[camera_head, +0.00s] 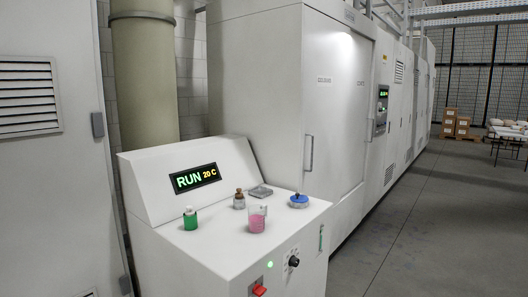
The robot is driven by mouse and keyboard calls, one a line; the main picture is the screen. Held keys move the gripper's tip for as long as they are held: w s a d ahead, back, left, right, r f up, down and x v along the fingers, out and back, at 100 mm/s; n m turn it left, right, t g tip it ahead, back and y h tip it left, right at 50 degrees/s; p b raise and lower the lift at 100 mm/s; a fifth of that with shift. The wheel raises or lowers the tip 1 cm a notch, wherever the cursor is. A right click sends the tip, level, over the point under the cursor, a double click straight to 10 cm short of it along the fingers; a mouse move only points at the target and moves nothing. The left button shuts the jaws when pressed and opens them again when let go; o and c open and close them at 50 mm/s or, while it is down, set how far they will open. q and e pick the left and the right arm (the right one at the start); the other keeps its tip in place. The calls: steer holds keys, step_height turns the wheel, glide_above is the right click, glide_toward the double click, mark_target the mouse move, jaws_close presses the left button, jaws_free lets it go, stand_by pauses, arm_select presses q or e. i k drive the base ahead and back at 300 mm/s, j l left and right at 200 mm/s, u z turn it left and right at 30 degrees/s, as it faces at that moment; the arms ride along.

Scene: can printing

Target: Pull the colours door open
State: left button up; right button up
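A tall white door (335,120) on the front of the large white machine (255,75) looks shut. It has a vertical bar handle (309,153) low on its left side. A small label (324,80) on it is too small to read, so I cannot confirm that it is the colours door. Another pale panel or door (50,180) with a louvred vent fills the left edge and has a dark latch (98,124). Neither of my grippers shows in the head view.
A white console (160,245) reading "RUN 20 C" stands in front of the machine. Grey floor (430,240) is clear at right.

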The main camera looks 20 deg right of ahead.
mark_target(327, 41)
steer(key=i+l+u, duration=0.15)
steer(key=l+u, duration=0.2)
steer(key=i+l+u, duration=0.15)
steer(key=l+u, duration=0.2)
steer(key=i+l+u, duration=0.1)
steer(key=l+u, duration=0.25)
steer(key=l, duration=0.6)
steer(key=l+u, duration=0.2)
steer(key=l, duration=1.6)
